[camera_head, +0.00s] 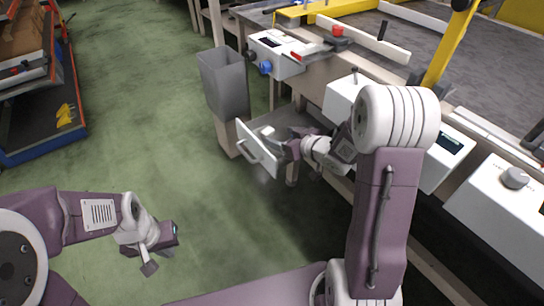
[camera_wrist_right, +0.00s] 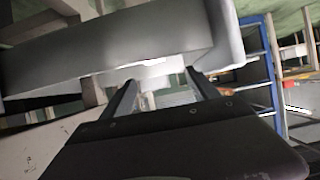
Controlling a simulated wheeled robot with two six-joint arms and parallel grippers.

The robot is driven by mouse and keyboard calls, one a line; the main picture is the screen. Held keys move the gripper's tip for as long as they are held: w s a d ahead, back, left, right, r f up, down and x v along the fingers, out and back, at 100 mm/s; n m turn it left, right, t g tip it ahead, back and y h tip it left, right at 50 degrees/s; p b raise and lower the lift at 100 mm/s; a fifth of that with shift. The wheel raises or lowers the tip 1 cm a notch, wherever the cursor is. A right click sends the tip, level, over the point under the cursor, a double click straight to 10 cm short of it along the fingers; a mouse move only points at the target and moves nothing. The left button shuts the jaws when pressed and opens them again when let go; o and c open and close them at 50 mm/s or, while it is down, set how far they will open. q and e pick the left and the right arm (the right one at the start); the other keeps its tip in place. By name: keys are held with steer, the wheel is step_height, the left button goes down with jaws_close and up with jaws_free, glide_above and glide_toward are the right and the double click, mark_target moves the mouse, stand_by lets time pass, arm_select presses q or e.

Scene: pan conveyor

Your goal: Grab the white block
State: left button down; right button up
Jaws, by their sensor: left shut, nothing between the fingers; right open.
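A small white block (camera_head: 267,131) lies inside an open drawer (camera_head: 259,150) with a white front, under the workbench in the head view. My right gripper (camera_head: 283,150) reaches to the drawer, just to the right of the block. In the right wrist view its two fingers (camera_wrist_right: 163,92) are apart, with a pale surface beyond them; I cannot tell whether this is the block or the drawer. No contact with the block shows. My left gripper (camera_head: 150,266) hangs low at the left above the floor, shut and empty.
A grey bin (camera_head: 224,82) stands left of the drawer at the workbench. A white control box (camera_head: 276,55) with a blue knob sits on the bench. A shelf cart (camera_head: 40,125) stands at the far left. The green floor between is clear.

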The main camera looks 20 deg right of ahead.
mark_target(270, 133)
steer(key=shift+d+f, duration=0.2)
steer(key=shift+f, duration=0.55)
steer(key=shift+d+r, duration=0.1)
steer(key=b+x, duration=0.2)
steer(key=x, duration=0.1)
steer(key=shift+w+b, duration=0.3)
steer(key=shift+w, duration=0.1)
steer(key=b+x, duration=0.3)
steer(key=x, duration=0.2)
steer(key=shift+d, duration=0.1)
steer(key=shift+w, duration=0.25)
arm_select(q)
step_height(270, 133, down, 7)
arm_select(e)
steer(key=shift+r, duration=0.15)
